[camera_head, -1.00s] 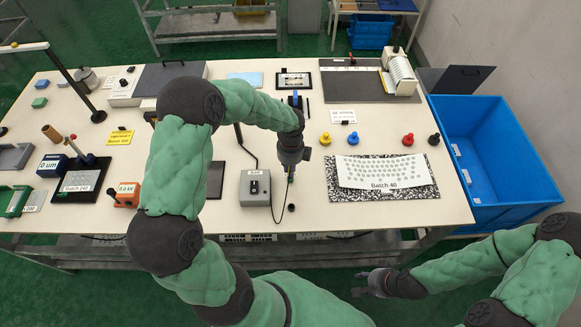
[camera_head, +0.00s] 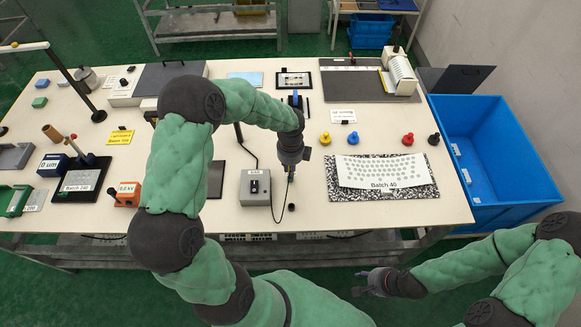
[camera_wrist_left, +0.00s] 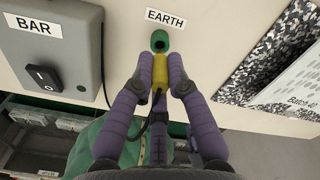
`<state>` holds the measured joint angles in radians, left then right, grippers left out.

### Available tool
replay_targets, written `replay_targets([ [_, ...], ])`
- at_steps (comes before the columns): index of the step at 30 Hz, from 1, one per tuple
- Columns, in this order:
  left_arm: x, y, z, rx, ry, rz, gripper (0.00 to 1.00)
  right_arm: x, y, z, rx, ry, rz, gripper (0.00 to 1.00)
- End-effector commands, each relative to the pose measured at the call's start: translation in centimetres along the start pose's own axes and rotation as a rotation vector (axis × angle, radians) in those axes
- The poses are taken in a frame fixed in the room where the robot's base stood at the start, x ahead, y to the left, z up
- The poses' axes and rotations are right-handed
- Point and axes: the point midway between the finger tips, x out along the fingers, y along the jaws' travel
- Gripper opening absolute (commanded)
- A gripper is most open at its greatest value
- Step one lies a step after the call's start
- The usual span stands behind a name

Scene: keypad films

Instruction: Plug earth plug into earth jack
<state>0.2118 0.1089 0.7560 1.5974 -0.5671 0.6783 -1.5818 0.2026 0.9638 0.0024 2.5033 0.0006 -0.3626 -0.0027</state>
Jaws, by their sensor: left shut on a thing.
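The earth plug (camera_wrist_left: 160,72) is yellow with a dark cable trailing from its lower end. My left gripper (camera_wrist_left: 160,74) is shut on it, one purple finger on each side. The earth jack (camera_wrist_left: 159,41) is a green ring with a dark hole, below the EARTH label (camera_wrist_left: 165,18). The plug's front end is just below the jack in the wrist view, and the hole still shows; I cannot tell whether they touch. In the head view my left gripper (camera_head: 290,170) is over the front of the table. My right gripper (camera_head: 362,282) is off the front edge, apparently open and empty.
A grey switch box (camera_head: 255,187) labelled BAR stands left of the plug, also in the wrist view (camera_wrist_left: 52,50). A speckled board (camera_head: 333,182) with the Batch 40 sheet lies to the right. Blue, red, yellow and black knobs stand behind it. A blue bin (camera_head: 545,190) is beyond the right edge.

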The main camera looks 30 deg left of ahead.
Motion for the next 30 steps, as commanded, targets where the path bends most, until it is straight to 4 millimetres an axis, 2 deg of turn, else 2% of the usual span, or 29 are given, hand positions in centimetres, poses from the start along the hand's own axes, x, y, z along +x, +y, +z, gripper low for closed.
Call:
replay_targets([
  [30,2.2,0.0,0.0,-0.001,0.000,0.000,0.00,1.1,0.4,0.0,0.000,0.000,0.000,0.40],
])
